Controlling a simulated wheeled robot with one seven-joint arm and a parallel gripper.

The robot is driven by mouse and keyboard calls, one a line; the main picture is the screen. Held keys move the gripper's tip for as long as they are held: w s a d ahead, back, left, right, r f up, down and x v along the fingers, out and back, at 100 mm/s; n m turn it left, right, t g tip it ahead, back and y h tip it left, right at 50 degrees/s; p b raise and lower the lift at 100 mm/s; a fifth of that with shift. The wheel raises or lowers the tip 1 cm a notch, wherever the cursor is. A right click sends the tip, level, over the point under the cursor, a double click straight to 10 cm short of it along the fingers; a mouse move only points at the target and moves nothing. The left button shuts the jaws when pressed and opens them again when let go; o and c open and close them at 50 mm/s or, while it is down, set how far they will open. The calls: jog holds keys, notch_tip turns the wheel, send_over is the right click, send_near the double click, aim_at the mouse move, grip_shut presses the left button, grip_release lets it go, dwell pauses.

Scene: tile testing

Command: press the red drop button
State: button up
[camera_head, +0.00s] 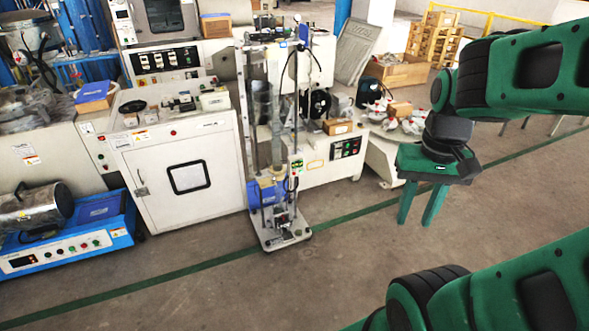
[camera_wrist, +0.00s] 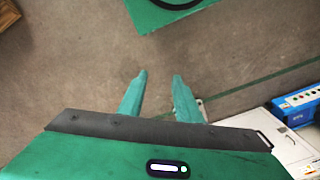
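The tall, narrow test stand (camera_head: 275,240) stands on the floor in the middle of the head view, with a clear tube and a blue part low on it. A small control box (camera_head: 297,165) with green and red spots sits on its right post. The red drop button is too small to make out for certain. My gripper (camera_head: 417,222) hangs to the right of the stand, well apart from it, fingers pointing down. In the wrist view my gripper (camera_wrist: 159,78) is open, with bare floor between its fingers. The stand's control box is not recognizable there.
White machine cabinets (camera_head: 190,195) stand behind and left of the stand, and a blue instrument (camera_head: 75,240) is at the lower left. Another panel (camera_head: 345,148) with colored buttons is on the cabinet right of the stand. The floor (camera_head: 330,270) in front is clear.

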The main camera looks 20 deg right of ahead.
grip_shut()
dwell(1.7)
